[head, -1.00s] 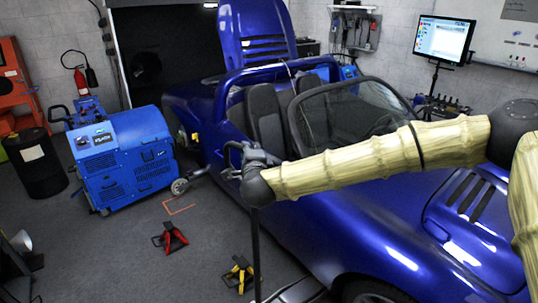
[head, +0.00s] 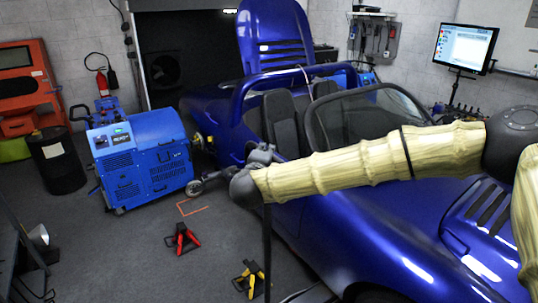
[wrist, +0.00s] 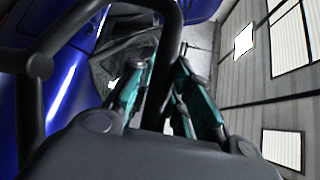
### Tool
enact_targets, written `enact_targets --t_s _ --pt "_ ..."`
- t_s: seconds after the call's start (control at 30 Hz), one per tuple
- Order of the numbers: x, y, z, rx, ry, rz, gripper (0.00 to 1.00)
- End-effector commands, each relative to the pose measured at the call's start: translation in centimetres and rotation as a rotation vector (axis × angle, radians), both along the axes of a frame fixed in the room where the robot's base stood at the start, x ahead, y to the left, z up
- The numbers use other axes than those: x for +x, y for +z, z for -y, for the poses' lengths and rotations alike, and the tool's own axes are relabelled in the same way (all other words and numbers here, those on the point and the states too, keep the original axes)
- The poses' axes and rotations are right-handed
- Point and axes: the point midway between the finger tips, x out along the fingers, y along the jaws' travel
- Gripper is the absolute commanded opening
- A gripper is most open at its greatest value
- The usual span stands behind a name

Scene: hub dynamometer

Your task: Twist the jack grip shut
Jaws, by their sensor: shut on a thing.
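The jack grip (wrist: 165,75) appears in the wrist view as a dark bar that runs up between my fingers and bends at the top. My gripper (wrist: 158,82) is shut on it, with a teal-padded finger on each side. In the head view, my gripper (head: 262,153) is a small grey shape at the end of my arm, in front of the blue car's side. A thin black upright jack handle (head: 267,245) runs down below it to the floor area. The contact itself is hidden from the head view.
The blue car (head: 350,215) stands close behind and right of my arm. A blue dynamometer unit (head: 145,160) stands left. Red (head: 182,240) and yellow (head: 250,279) axle stands sit on the floor. Open grey floor lies between them and the black drum (head: 55,162).

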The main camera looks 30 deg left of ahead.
Motion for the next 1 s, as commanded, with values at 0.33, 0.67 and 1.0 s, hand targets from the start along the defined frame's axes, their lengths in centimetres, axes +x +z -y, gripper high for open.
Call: enact_targets --t_s 0.33,0.67,1.0 --pt "0.1 0.0 0.0 0.000 -0.001 0.001 0.31" --pt "0.0 0.0 0.0 0.000 0.000 0.001 0.42" --pt "-2.9 0.5 0.9 -0.001 0.002 0.002 0.42"
